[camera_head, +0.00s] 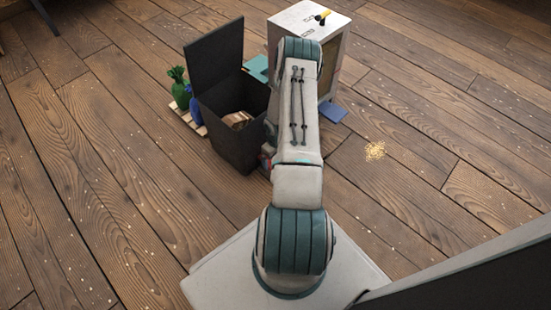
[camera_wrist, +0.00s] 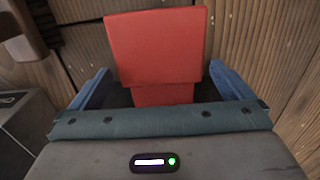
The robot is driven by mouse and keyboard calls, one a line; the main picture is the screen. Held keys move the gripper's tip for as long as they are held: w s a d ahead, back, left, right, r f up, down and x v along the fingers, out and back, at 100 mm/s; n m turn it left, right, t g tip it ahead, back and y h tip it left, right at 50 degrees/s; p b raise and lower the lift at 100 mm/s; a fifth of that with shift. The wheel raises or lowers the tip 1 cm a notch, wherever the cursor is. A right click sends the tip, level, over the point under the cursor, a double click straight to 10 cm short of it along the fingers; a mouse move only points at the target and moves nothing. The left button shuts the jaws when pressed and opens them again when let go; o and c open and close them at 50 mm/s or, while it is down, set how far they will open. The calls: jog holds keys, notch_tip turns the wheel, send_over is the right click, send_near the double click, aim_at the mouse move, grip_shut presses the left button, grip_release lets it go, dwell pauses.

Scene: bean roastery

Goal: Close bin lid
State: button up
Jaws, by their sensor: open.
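The dark grey bin (camera_head: 229,148) stands on the floor left of my arm in the head view. Its lid (camera_head: 216,55) is open, standing upright at the bin's back edge. Light brown pieces (camera_head: 238,118) show inside the bin. My gripper (camera_head: 267,160) is low by the bin's right side, mostly hidden behind my arm; I cannot tell whether it touches the bin. In the wrist view my gripper (camera_wrist: 160,92) is open, with blue fingers apart at left and right. A red block shape shows between them; I cannot tell whether it is part of the gripper. The lid is not recognisable there.
A white cabinet (camera_head: 345,40) with a yellow and black item (camera_head: 322,17) on top stands behind my arm. A blue flat piece (camera_head: 331,112) and a grain pile (camera_head: 374,151) lie right. Floor at left is clear.

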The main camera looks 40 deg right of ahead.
notch_tip(320, 180, up, 10)
jog(key=p, duration=0.3)
jog(key=shift+w+a, duration=0.15)
